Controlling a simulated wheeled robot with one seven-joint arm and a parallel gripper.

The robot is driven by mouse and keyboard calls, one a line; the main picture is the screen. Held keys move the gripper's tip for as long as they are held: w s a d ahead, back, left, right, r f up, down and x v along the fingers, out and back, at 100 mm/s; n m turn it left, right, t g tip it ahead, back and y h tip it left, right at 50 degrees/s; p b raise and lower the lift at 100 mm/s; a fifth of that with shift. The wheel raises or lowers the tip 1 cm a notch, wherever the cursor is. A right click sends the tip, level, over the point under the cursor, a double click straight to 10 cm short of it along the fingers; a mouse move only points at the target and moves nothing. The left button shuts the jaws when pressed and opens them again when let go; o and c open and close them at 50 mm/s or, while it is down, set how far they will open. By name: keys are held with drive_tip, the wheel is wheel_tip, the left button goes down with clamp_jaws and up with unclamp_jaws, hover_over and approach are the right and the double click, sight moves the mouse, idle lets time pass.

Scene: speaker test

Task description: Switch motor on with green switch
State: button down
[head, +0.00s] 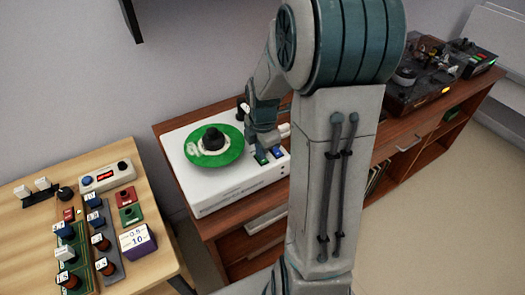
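A white turntable box (235,197) stands on the brown cabinet. It carries a green disc (226,156) with a black knob-like piece (212,139) at its centre. The green switch (261,158) is on the box's top, right of the disc, with a blue switch (277,153) just to its right. My gripper (262,143) points down just behind the two switches, close above the box. I cannot tell whether it touches anything. Its fingers are small and partly merged, so their opening is unclear. Whether the green switch is pressed is also unclear.
A light wooden table (155,262) at the left holds several switches, knobs and a purple block (137,241). A dark turntable-like device (410,82) and a black box (470,58) stand on the cabinet at the right. My arm hides the cabinet's middle. Floor (440,210) is clear at the right.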

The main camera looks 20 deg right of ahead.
drive_tip(key=shift+f, duration=0.1)
wheel_tip(320, 180, up, 14)
drive_tip(key=s+p, duration=0.1)
drive_tip(key=p, duration=0.2)
idle(0.7)
